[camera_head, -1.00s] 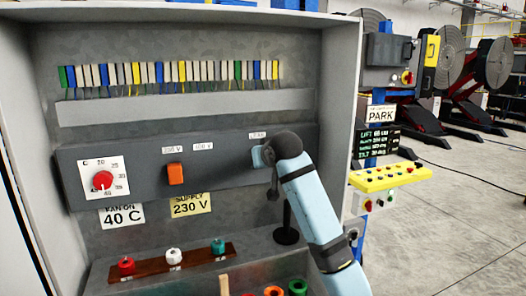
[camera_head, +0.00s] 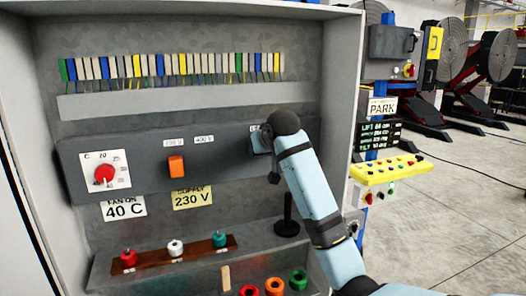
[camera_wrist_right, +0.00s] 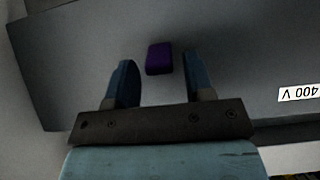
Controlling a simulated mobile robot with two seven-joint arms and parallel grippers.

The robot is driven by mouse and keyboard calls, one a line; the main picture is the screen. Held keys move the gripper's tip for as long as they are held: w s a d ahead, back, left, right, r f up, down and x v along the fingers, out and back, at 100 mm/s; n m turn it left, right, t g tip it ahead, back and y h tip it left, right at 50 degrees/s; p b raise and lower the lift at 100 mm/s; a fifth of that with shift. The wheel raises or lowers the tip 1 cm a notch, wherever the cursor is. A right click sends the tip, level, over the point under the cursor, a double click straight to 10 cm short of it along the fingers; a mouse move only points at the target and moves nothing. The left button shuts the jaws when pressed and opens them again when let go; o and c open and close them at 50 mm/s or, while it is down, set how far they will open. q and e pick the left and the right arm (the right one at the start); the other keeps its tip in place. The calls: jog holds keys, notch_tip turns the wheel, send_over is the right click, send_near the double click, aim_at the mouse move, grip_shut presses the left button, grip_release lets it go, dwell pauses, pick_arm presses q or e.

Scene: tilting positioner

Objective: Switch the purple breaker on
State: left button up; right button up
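The purple breaker (camera_wrist_right: 159,58) is a small block on the grey panel face in the right wrist view. It sits between the two finger tips of my right gripper (camera_wrist_right: 157,62), with a gap on each side. The right gripper is open, and I see no contact with the breaker. In the head view the right gripper (camera_head: 261,140) is at the right end of the dark switch strip (camera_head: 220,165), and its hand and wrist hide the breaker there. My left gripper is not in view.
An orange switch (camera_head: 176,166) and a red dial (camera_head: 105,174) are farther left on the strip. A 400 V label (camera_wrist_right: 300,93) is beside the breaker. Colored knobs on a wooden rail (camera_head: 200,248) stand below. The cabinet's right wall (camera_head: 340,100) is close to my arm.

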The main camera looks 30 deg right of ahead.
jog(key=v, duration=1.4)
jog(key=shift+b, duration=0.4)
jog(key=shift+w, duration=0.15)
